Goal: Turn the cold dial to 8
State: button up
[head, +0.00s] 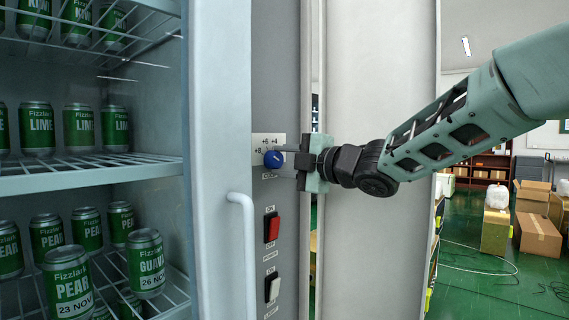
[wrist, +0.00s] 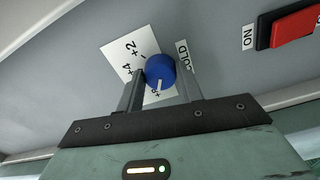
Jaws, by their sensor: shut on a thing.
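The blue cold dial (head: 274,159) sits on the grey control strip beside the open fridge. It also shows in the wrist view (wrist: 161,69). My gripper (head: 283,159) reaches it from the right and is shut on it, with one finger on each side in the wrist view (wrist: 161,84). In the wrist view the white pointer line points down toward my gripper, by a partly hidden mark that looks like +8. A COLD label (wrist: 184,56) is beside the dial.
A red switch (head: 271,227) and a white switch (head: 272,287) sit below the dial on the strip. The open fridge with several green cans (head: 68,280) is at the left, with a door handle (head: 241,250) close by. Cardboard boxes (head: 540,235) stand far right.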

jog(key=o, duration=1)
jog(key=b+v, duration=0.1)
jog(key=v, duration=1.6)
jog(key=shift+s+d+f+b, duration=0.1)
jog(key=shift+s+d+b, duration=0.1)
jog(key=shift+b, duration=0.1)
jog(key=shift+a, duration=0.1)
